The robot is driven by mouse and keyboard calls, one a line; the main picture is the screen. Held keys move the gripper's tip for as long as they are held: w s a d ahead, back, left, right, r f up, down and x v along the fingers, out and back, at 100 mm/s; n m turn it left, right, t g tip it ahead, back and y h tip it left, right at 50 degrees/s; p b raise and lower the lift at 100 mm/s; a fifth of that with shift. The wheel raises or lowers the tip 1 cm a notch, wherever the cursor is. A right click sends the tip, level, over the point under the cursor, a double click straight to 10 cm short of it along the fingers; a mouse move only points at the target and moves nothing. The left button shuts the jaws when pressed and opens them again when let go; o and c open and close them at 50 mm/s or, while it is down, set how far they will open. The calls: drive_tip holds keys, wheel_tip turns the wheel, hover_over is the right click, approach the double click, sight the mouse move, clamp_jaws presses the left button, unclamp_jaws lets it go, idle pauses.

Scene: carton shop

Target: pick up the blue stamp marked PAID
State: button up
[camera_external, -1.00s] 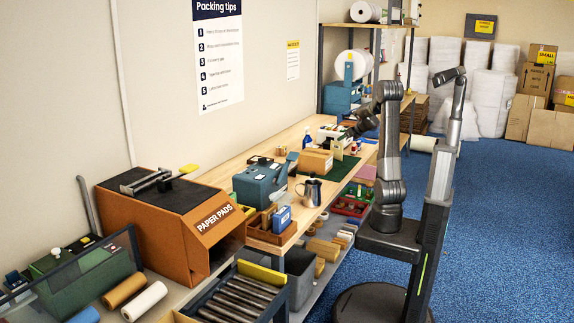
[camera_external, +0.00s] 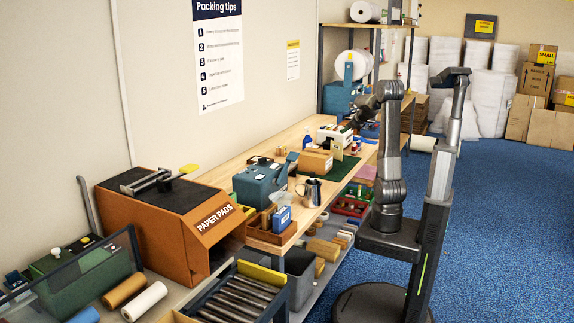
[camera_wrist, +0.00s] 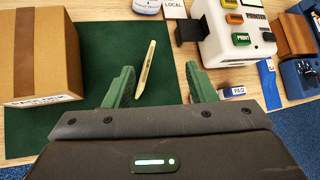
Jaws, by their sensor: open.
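The small blue stamp with a white label reading PAID (camera_wrist: 238,91) lies on the wooden bench in the wrist view, right of my gripper's right finger and just below the white printer. I cannot make it out in the external view. My gripper (camera_wrist: 159,73) is open and empty, its two green fingers spread over the dark green mat (camera_wrist: 88,50). The stamp is outside the gap between them. In the external view my gripper (camera_external: 348,124) is over the far part of the bench, partly hidden by my arm.
A taped carton (camera_wrist: 40,58) stands at left. The white printer (camera_wrist: 235,38) with coloured buttons is close above the stamp. A blue strip (camera_wrist: 268,84) and a blue device (camera_wrist: 300,75) lie to its right.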

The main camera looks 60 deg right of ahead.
drive_tip(key=d+n, duration=0.2)
drive_tip(key=n, duration=0.5)
drive_tip(key=m+g+p, duration=0.2)
drive_tip(key=m+g, duration=0.7)
drive_tip(key=m, duration=1.6)
hover_over(358, 142)
drive_tip(key=a, duration=0.4)
wheel_tip(358, 142, down, 5)
drive_tip(key=shift+h, duration=0.3)
drive_tip(key=x, duration=0.7)
drive_tip(key=shift+a+f, duration=0.1)
drive_tip(key=shift+f, duration=0.15)
drive_tip(key=shift+d+p+x, duration=0.15)
drive_tip(key=shift+p+x, duration=0.15)
drive_tip(key=shift+x, duration=1.25)
drive_tip(key=shift+d+p+x, duration=0.1)
drive_tip(key=shift+p+x, duration=0.15)
drive_tip(key=shift+x, duration=1.35)
drive_tip(key=shift+s+r, duration=0.1)
drive_tip(key=shift+r, duration=0.05)
drive_tip(key=c, duration=1.1)
